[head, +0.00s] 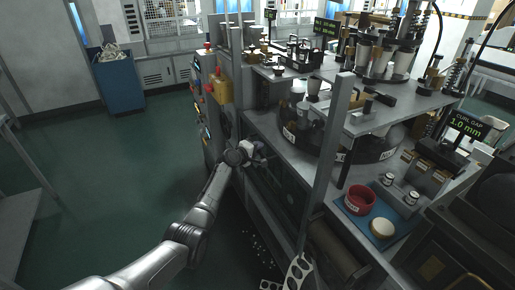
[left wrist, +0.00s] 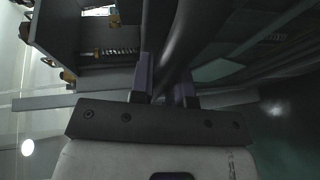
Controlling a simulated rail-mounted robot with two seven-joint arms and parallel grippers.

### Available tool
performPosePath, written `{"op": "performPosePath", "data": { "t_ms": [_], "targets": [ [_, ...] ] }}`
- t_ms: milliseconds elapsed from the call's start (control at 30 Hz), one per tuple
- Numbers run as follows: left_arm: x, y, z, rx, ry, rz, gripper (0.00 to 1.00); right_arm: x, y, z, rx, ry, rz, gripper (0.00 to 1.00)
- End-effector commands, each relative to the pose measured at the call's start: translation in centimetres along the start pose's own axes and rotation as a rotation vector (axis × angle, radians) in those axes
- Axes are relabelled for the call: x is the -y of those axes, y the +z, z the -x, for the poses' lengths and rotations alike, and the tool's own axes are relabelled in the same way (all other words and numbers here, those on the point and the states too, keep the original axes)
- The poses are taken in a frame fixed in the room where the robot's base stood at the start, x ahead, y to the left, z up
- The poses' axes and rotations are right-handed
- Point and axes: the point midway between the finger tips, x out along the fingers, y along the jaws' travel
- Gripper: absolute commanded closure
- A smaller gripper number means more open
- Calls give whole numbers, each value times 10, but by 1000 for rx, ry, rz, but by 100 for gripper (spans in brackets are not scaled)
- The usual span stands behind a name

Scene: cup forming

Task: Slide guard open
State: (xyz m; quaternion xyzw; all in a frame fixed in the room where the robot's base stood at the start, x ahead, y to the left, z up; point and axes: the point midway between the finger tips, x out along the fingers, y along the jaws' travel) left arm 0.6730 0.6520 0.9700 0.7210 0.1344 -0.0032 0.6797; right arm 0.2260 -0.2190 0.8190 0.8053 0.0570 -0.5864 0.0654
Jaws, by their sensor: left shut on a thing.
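My left gripper (head: 258,152) is at the front left of the machine, beside the tall grey post (head: 325,150). In the left wrist view the gripper (left wrist: 167,92) has its two purple-grey fingers on either side of a dark round bar (left wrist: 184,35). It is shut on this bar, which looks like the guard's handle. In the head view the fingers and the bar are small and hard to make out. The guard panel itself cannot be told clearly from the dark machine front.
A control panel with buttons (head: 206,100) stands just left of the gripper. A dark round turntable (head: 372,148) lies behind the post. A blue mat (head: 391,236) holds a red bowl (head: 359,200) at the right. The green floor (head: 100,180) at the left is clear.

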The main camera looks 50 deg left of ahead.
Motion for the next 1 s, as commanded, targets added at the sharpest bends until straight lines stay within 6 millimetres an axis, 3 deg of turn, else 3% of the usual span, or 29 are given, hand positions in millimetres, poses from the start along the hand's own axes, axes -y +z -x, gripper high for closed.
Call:
{"op": "performPosePath", "data": {
  "t_ms": [433,467,700,1000],
  "targets": [
    [4,1,0,1,-2,0,100,2,0,-2,-2,-6,-7,57],
    [4,1,0,1,-2,0,80,2,0,-2,-2,-6,-8,57],
    [3,0,0,1,-1,0,58,3,0,-2,-2,-7,-9,57],
    [2,0,2,0,0,0,58,2,0,0,-2,-5,-7,57]
  ]
}}
